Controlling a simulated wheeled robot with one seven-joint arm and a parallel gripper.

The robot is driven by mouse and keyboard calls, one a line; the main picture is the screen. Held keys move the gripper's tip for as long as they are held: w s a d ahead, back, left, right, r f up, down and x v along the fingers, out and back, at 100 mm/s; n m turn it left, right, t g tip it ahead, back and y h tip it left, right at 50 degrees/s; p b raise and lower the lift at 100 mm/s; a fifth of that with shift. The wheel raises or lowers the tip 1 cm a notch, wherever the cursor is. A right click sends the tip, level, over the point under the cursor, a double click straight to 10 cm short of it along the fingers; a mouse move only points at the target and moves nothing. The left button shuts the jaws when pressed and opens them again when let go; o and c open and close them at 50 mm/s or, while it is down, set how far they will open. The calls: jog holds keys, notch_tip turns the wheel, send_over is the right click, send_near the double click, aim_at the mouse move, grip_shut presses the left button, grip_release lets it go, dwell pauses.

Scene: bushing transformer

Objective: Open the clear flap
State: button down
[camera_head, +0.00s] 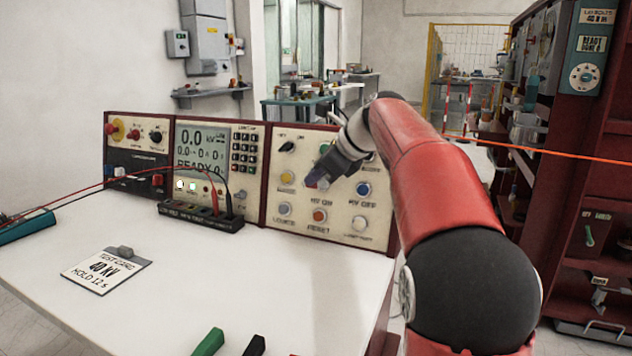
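My red arm reaches in from the right, and my dark gripper (318,182) is at the middle of the right-hand control panel (275,222). The fingers point down and left toward the panel face, close to a small reddish-purple spot at the fingertips. I cannot make out the clear flap's outline; my gripper hides the part of the panel behind it. I cannot tell whether the fingers touch the panel or whether they are open or shut.
Around my gripper are a blue button (363,189), a red button (320,215), a yellow button (287,177) and a black knob (287,146). A black terminal block (200,216) with leads stands before the console. A test card (106,270) lies on the white desk, whose middle is clear.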

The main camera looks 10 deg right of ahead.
jog(key=shift+w+d+r+m+g+y, duration=0.15)
jog(key=shift+w+r+m+g+y, duration=0.1)
jog(key=shift+r+m+g+y, duration=0.3)
jog(key=shift+w+d+r+m+g+y, duration=0.15)
jog(key=shift+w+r+m+g+y, duration=0.15)
jog(key=shift+r+g, duration=0.45)
jog(key=shift+s+f, duration=0.1)
